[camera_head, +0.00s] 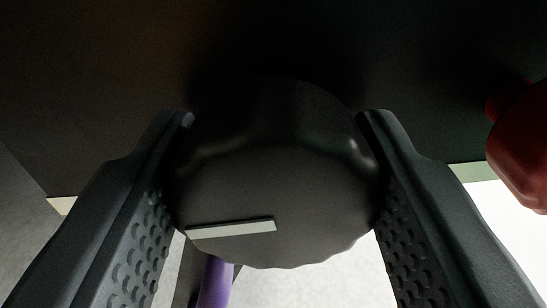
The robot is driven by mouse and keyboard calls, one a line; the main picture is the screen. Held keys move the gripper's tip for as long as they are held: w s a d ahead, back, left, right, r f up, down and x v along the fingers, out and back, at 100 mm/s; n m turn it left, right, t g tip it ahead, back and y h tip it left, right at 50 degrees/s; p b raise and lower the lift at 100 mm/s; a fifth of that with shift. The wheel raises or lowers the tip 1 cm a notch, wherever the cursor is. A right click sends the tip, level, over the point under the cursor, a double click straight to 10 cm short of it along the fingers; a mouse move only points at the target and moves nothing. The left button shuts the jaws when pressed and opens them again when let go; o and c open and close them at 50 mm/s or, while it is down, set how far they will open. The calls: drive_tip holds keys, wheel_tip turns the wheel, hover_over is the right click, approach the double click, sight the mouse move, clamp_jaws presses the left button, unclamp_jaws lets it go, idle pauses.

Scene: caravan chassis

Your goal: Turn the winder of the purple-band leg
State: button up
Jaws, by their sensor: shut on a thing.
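The winder (278,165) is a dark, round knob with a scalloped edge, in the middle of the view. A pale bar mark (231,228) lies on its lower left face, nearly level with a slight tilt. My gripper (278,150) is shut on the winder, with one dark finger against its left side and one against its right. A purple band (215,283) shows below the winder, on a part that runs down out of view. The rest of the leg is hidden behind the winder.
A dark panel (90,85) fills the upper part of the view behind the winder. A red rounded object (522,145) is at the right edge, apart from my right finger. Pale ground (310,287) shows below.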

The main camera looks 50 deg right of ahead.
drive_tip(key=shift+n, duration=0.4)
drive_tip(key=shift+p, duration=0.3)
drive_tip(key=n, duration=0.4)
drive_tip(key=shift+d, duration=0.15)
drive_tip(key=n, duration=0.4)
drive_tip(key=shift+w+n+b, duration=0.1)
drive_tip(key=shift+n+b, duration=0.2)
drive_tip(key=shift+n, duration=0.1)
drive_tip(key=shift+f+n+b, duration=0.1)
drive_tip(key=shift+n+b, duration=0.2)
drive_tip(key=shift+n, duration=1.7)
